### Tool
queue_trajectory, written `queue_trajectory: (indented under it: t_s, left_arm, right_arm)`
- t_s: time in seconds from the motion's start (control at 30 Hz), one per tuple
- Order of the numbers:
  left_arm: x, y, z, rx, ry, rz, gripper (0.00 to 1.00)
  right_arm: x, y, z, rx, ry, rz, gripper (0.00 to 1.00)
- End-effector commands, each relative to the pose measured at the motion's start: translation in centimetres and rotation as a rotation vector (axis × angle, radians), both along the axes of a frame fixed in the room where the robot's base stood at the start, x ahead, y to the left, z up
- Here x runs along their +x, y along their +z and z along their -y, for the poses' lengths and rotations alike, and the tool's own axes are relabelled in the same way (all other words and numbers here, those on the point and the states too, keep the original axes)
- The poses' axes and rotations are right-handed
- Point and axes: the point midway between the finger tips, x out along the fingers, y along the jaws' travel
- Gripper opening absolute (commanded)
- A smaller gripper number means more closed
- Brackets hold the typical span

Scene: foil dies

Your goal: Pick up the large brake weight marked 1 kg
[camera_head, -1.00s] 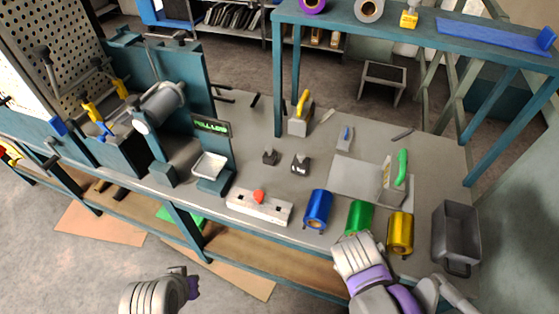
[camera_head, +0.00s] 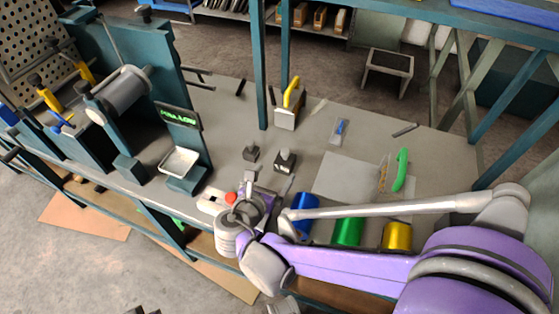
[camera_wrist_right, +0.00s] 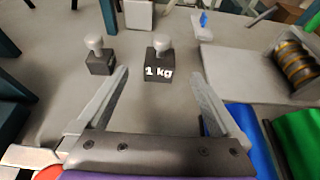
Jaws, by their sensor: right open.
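The large brake weight (camera_head: 285,162) is a dark block with a pale knob, upright on the grey bench; its white "1 kg" label shows in the right wrist view (camera_wrist_right: 158,73). A smaller dark weight (camera_head: 251,153) with a similar knob stands to its left, also seen in the right wrist view (camera_wrist_right: 101,62). My right gripper (camera_head: 269,182) is open and empty on the near side of the large weight. In the right wrist view its fingers (camera_wrist_right: 160,78) point towards that weight, which shows between and beyond their tips. My left gripper is not clearly in view.
Blue (camera_head: 306,212), green (camera_head: 348,232) and gold (camera_head: 397,236) foil rolls lie along the front edge, partly behind my right arm. A scale-like stand with a white tray (camera_head: 180,161) is to the left. A yellow-handled block (camera_head: 286,119) stands behind the weights.

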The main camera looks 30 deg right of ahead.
Motion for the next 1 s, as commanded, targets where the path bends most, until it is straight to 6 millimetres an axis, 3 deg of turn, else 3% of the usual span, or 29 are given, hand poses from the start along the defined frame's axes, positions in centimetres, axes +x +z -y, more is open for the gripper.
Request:
queue_trajectory:
  t_s: [0.2, 0.47, 0.7, 1.0]
  left_arm:
    - [0.1, -0.9, 0.0, 0.0, 0.0, -0.003, 0.0]
    - [0.1, -1.4, 0.0, 0.0, 0.0, -0.005, 0.0]
    - [0.2, -2.5, 0.0, 0.0, 0.0, -0.009, 0.0]
    - [0.2, -2.6, 0.0, 0.0, 0.0, -0.009, 0.0]
  right_arm:
    - [2.1, -1.4, 2.6, -0.002, -0.006, 0.0, 1.0]
    - [3.4, -2.2, 4.1, 0.0, -0.004, 0.0, 1.0]
    - [5.6, -3.6, 6.6, 0.0, -0.004, 0.0, 1.0]
    - [6.2, -3.8, 7.2, 0.002, -0.002, 0.0, 1.0]
